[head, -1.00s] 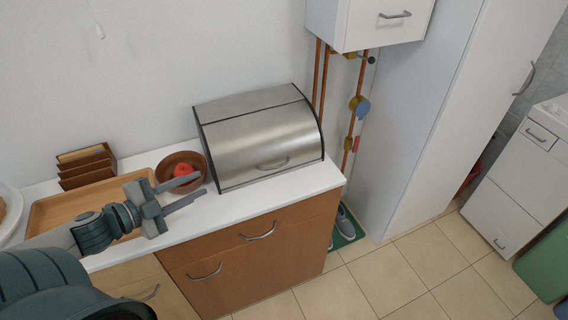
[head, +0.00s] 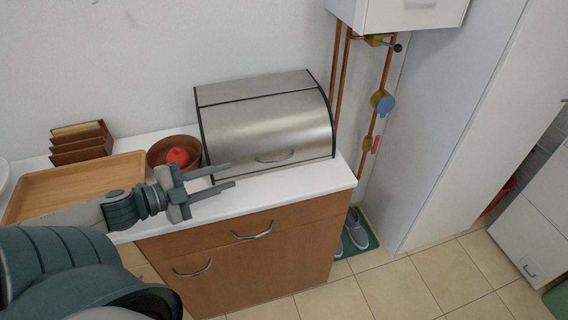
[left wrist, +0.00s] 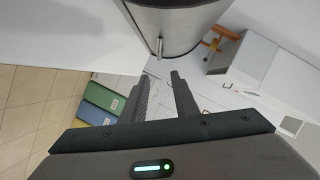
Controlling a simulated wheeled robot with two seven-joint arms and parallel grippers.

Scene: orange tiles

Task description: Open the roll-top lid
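The steel bread box with its roll-top lid (head: 262,128) stands on the white counter against the wall. The lid is shut, its curved front down, with a bar handle (head: 274,158) low on the front. In the left wrist view the box (left wrist: 186,22) is at the top, with the handle (left wrist: 159,47) at its edge. My left gripper (head: 232,176) is open and empty over the counter, left of the handle and in front of the box's lower left corner; its fingers (left wrist: 163,90) point away from the camera in the wrist view. My right gripper is not in view.
A wooden bowl with a red fruit (head: 178,156) stands left of the box. A wooden tray (head: 80,180) and a brown letter rack (head: 80,142) are farther left. A narrow strip of white counter (head: 290,178) is clear in front of the box. Pipes (head: 376,115) rise at right.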

